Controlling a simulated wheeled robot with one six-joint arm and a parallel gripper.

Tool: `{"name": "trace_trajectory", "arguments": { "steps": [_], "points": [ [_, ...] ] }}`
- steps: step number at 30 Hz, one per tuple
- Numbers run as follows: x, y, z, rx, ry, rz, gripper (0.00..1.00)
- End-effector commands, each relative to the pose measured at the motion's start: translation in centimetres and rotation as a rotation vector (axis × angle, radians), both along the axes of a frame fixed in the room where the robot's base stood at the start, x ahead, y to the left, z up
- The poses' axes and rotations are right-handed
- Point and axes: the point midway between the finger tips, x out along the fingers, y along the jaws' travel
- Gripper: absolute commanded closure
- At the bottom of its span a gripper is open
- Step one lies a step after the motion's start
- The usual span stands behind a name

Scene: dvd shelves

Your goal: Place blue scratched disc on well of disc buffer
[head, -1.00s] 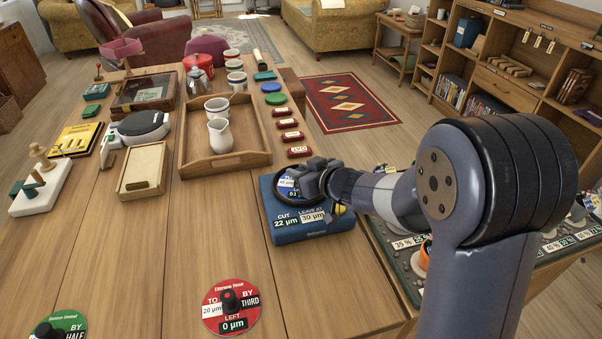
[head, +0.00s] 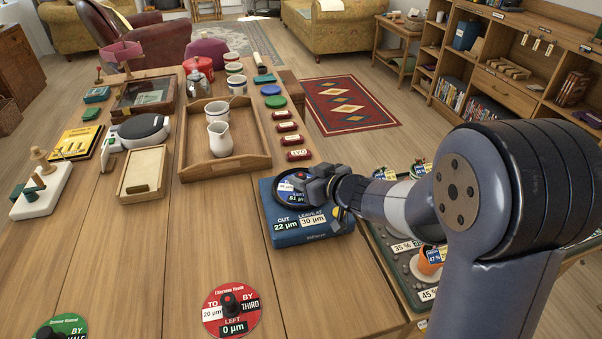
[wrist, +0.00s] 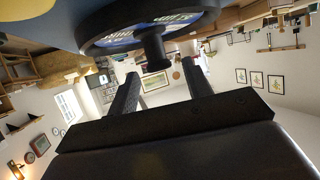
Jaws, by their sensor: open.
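The blue disc (head: 291,190) with white label patches lies in the round well on top of the blue disc buffer (head: 309,235). The buffer's front carries the labels "CUT 22 µm" and "LEAVE AT 30 µm". My gripper (head: 318,188) is at the disc's right side, low over the buffer. In the wrist view the disc (wrist: 150,28) is close above, with its dark knob (wrist: 153,52) just beyond my open fingers (wrist: 160,88). The fingers stand apart with a gap between them and do not touch the knob. My gripper hides part of the disc in the head view.
A red disc (head: 231,310) and a green disc (head: 62,328) lie at the table's front. A wooden tray (head: 225,166) with cups stands behind the buffer to the left. Small red cases (head: 290,139) line up behind it. A dark board (head: 390,240) with discs lies to the right.

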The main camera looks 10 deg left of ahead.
Motion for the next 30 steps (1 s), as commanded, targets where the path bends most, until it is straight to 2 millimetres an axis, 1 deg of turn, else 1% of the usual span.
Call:
{"name": "trace_trajectory", "arguments": {
  "steps": [1, 6, 12, 18, 30],
  "points": [
    [-0.7, -0.9, 0.8, 0.0, -0.002, -0.003, 0.53],
    [-3.0, -3.5, 2.3, -0.001, -0.001, -0.004, 0.53],
    [-5.0, -5.7, 3.4, 0.001, -0.001, -0.002, 0.53],
    [-5.8, -6.5, 3.6, -0.001, 0.001, 0.0, 0.53],
    [-5.8, -6.4, 3.6, 0.0, 0.0, 0.0, 0.53]
  ]
}}
